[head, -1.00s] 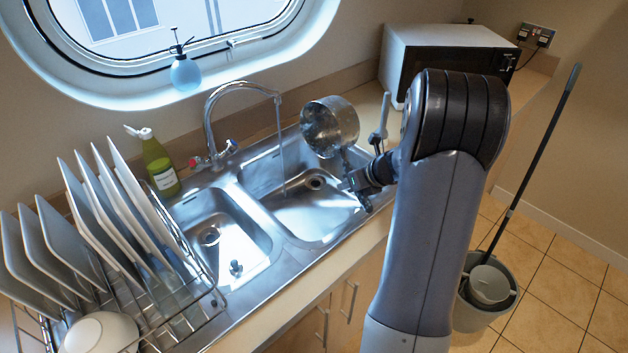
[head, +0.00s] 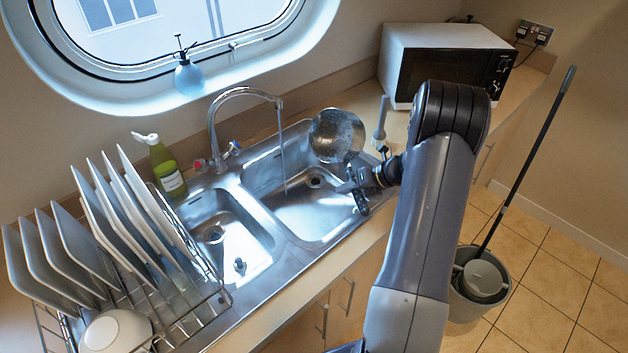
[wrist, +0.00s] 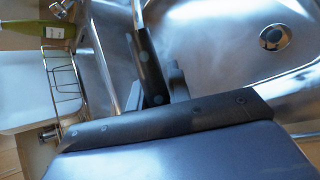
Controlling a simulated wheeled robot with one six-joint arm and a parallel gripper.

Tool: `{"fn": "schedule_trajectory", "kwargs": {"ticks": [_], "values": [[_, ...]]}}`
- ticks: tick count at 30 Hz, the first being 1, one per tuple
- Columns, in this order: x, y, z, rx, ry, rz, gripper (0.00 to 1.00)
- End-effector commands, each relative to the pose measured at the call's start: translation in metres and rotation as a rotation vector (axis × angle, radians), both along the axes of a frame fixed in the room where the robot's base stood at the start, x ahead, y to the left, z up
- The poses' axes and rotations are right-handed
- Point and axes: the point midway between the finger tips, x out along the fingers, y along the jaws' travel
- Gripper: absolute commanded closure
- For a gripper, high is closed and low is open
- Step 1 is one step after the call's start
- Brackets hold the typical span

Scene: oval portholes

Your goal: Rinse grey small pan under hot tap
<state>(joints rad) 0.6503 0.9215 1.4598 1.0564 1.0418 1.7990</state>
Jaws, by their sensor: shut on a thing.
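The grey small pan (head: 337,136) is held tilted over the back right of the right sink basin (head: 300,213), its round face toward the head camera. My gripper (head: 357,189) is shut on the pan's handle, below the pan. In the wrist view my gripper (wrist: 162,85) shows close up, and the pan's round body is out of sight. The chrome tap (head: 213,125) has a red-marked knob (head: 199,164) and a blue-marked knob (head: 236,145). A thin water stream (head: 283,150) falls from its spout into the right basin. The pan is right of the stream, apart from it.
A dish rack (head: 190,320) with several plates and a bowl stands left of the sink. A green bottle (head: 165,165) is behind the smaller left basin (head: 225,232). A brush-like white item (head: 381,122) and a microwave (head: 440,65) are on the right counter.

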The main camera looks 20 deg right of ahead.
Motion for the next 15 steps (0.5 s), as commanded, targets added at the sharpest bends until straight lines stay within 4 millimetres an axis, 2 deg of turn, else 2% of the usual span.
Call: {"fn": "schedule_trajectory", "kwargs": {"ticks": [1, 4, 11, 12, 15], "values": [[0.001, -0.001, 0.007, 0.027, 0.007, 0.001, 1.0], [0.0, 0.0, 0.007, 0.087, 0.033, 0.001, 1.0], [-0.001, 0.002, -0.011, 0.225, 0.09, 0.004, 1.0], [0.0, 0.001, -0.002, 0.251, 0.099, 0.003, 1.0], [0.001, -0.001, 0.006, 0.321, 0.127, 0.005, 1.0]]}}
